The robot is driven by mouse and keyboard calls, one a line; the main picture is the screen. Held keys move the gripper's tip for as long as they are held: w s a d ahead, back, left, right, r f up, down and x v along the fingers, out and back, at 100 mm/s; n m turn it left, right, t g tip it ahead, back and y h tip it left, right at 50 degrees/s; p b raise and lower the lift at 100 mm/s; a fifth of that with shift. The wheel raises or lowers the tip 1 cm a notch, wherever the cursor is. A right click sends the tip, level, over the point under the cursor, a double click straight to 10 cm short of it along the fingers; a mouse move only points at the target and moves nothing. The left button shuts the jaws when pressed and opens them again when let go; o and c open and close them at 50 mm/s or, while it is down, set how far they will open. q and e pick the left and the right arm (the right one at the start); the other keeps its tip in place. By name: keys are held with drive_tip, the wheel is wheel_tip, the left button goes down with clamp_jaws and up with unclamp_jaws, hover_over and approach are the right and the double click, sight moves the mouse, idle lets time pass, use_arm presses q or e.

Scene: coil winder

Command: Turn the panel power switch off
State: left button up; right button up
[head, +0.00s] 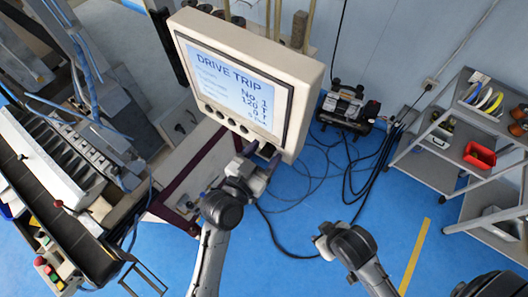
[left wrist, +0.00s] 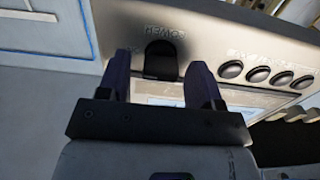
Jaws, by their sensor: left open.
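The control panel (head: 250,62) is a cream box with a lit screen (head: 235,90) reading "DRIVE TRIP". My left gripper (head: 261,158) is at the panel's lower edge, open. In the left wrist view its two dark fingers (left wrist: 160,78) stand on either side of a black switch-like part (left wrist: 161,60) on the panel face, below lettering that is partly unclear. I cannot tell whether the fingers touch it, nor its on or off position. My right gripper (head: 322,243) is over the blue floor, away from the panel; its jaws are too small to read.
A row of round black buttons (left wrist: 257,75) lies right of the fingers in the left wrist view. A winding machine (head: 60,150) fills the left. A black device with cables (head: 347,108) sits on the floor by the wall. A shelf rack (head: 425,172) stands right.

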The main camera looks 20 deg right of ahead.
use_arm(q)
drive_tip(key=shift+c, duration=0.2)
drive_tip(key=c, duration=0.9)
